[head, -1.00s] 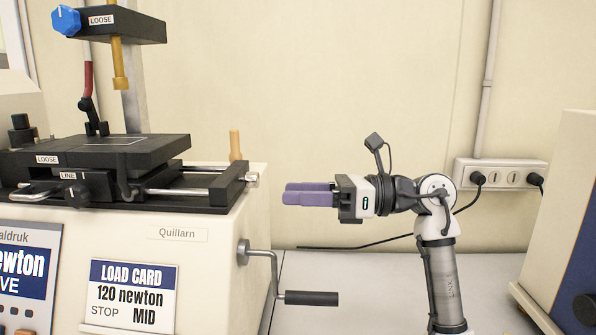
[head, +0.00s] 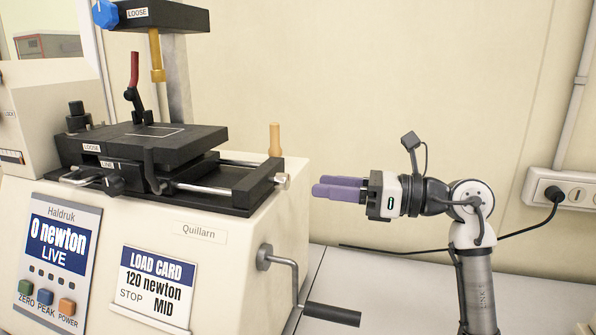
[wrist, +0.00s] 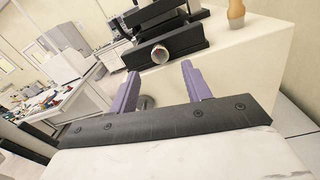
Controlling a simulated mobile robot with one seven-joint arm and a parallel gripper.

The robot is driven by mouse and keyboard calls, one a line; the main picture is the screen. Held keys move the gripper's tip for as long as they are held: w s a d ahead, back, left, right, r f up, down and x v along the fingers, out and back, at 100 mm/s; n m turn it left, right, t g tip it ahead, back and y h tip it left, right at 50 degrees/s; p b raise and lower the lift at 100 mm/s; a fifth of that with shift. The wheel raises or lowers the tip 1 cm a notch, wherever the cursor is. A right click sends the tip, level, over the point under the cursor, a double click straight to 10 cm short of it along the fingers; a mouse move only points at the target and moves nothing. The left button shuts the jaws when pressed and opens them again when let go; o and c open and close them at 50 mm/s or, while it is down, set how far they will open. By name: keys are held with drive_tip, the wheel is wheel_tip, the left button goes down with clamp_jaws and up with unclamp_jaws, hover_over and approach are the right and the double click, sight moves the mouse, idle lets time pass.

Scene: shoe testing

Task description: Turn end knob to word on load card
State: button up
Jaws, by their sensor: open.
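The load card (head: 158,283) on the machine's front reads "120 newton" and "STOP MID". A small silver round end knob (head: 282,180) sits at the right end of the machine's black slide. Any words around it are too small to read. My gripper (head: 317,187), with two purple fingers, is open and empty. It points left toward the end knob, a short gap to its right. In the wrist view the end knob (wrist: 160,55) shows beyond and between the spread fingertips (wrist: 158,72), not touching them.
A wooden peg (head: 275,139) stands upright just behind the end knob. A crank with a black handle (head: 331,314) juts out below my gripper. A black knob (head: 113,184) near "LINE" and a blue knob (head: 104,14) are farther left. A wall socket (head: 565,190) is at right.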

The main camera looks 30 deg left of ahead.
sight(289, 182)
drive_tip(key=p+x, duration=0.2)
drive_tip(key=x, duration=0.4)
drive_tip(key=shift+a, duration=0.1)
drive_tip(key=c, duration=1)
